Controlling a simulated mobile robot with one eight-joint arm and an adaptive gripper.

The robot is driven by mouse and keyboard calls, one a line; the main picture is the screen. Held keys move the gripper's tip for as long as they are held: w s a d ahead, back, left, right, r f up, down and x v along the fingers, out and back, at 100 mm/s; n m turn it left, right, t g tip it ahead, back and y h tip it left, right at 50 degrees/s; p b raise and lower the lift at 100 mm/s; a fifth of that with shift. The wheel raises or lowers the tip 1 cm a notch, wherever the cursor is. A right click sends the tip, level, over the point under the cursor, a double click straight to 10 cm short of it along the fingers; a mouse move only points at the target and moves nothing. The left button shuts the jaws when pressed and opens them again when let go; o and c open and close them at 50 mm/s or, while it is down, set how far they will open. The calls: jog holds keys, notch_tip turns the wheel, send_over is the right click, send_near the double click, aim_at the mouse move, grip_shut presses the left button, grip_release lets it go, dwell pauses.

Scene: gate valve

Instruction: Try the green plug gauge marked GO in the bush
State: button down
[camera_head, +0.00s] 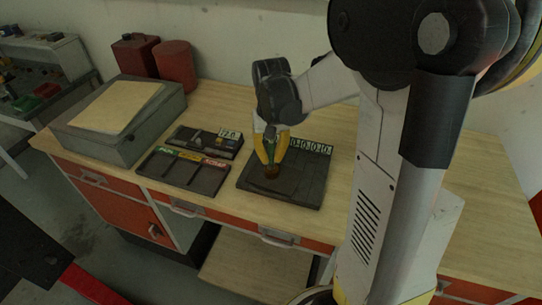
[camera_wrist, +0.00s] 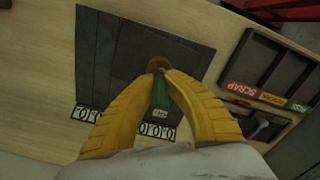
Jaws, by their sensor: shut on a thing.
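My gripper (camera_head: 270,158) points down over the dark slotted board (camera_head: 305,187) on the bench. Its yellow fingers are shut on the green plug gauge (camera_wrist: 160,93), which shows between them in the wrist view with a small white label too small to read surely. The brown bush (camera_wrist: 159,63) is at the fingertips, on the dark board, and also shows in the head view (camera_head: 272,174). The gauge's lower end meets the bush's place; I cannot tell whether it is inside or only above it. The fingers hide part of both.
A dark tray with green, yellow and red labels (camera_head: 182,187) lies left of the board; the red one reads SCRAP (camera_wrist: 240,91). A dark rack (camera_head: 207,141) stands behind it. A grey box (camera_head: 118,135) and red canisters (camera_head: 175,66) stand further left. Bare bench lies around the board.

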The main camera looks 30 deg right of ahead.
aim_at(271, 142)
jog(key=shift+r+p, duration=0.3)
jog(key=shift+r, duration=0.05)
dwell(0.3)
jog(key=shift+r+p, duration=2.25)
jog(key=shift+r, duration=0.8)
jog(key=shift+f, duration=0.1)
